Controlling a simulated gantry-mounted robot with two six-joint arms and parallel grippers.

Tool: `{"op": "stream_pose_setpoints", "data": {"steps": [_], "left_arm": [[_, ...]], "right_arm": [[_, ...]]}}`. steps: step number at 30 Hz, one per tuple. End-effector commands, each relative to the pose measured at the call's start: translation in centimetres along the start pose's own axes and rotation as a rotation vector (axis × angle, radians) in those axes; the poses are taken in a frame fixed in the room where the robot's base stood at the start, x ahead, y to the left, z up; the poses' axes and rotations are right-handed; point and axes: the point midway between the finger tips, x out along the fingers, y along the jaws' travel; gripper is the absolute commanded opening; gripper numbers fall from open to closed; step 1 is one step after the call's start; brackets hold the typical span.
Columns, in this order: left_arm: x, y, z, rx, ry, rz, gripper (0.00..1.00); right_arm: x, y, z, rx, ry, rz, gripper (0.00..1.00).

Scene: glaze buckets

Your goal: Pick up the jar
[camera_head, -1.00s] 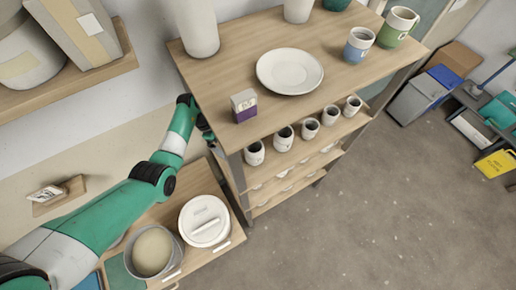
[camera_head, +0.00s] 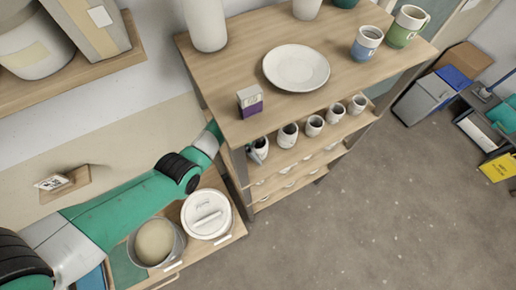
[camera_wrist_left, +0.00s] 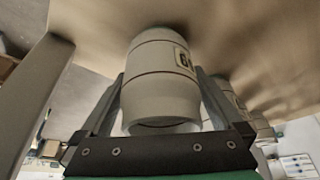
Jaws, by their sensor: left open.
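A small off-white jar (camera_wrist_left: 160,95) with dark lettering and a thin line round it sits between the two fingers of my left gripper (camera_wrist_left: 160,78) in the left wrist view. The fingers are open, one on each side of the jar; I cannot tell whether either touches it. In the head view the jar (camera_head: 261,145) is the leftmost in a row of small jars (camera_head: 314,126) on the shelf below the top board. My left arm reaches in behind the shelf's left post, and the gripper is mostly hidden there. My right gripper is not in view.
The top board (camera_head: 330,40) overhangs the jars and holds a plate (camera_head: 296,68), a small purple-and-grey box (camera_head: 250,101) and mugs (camera_head: 366,43). A neighbouring jar (camera_head: 288,135) stands close on the right. A lidded bucket (camera_head: 206,214) stands below my arm.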

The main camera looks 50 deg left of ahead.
Motion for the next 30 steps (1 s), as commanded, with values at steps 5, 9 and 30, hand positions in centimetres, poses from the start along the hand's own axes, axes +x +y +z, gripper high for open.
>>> {"op": "stream_pose_setpoints", "data": {"steps": [5,9,30], "left_arm": [[-0.08,-0.03,-0.01,0.001,0.000,-0.001,0.86],[-0.09,-0.03,0.00,0.001,0.000,-0.001,0.60],[-0.92,-0.10,-0.35,0.001,0.001,-0.002,0.06]], "right_arm": [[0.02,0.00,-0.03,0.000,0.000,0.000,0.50],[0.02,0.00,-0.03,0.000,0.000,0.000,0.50],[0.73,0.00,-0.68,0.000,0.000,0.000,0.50]]}}
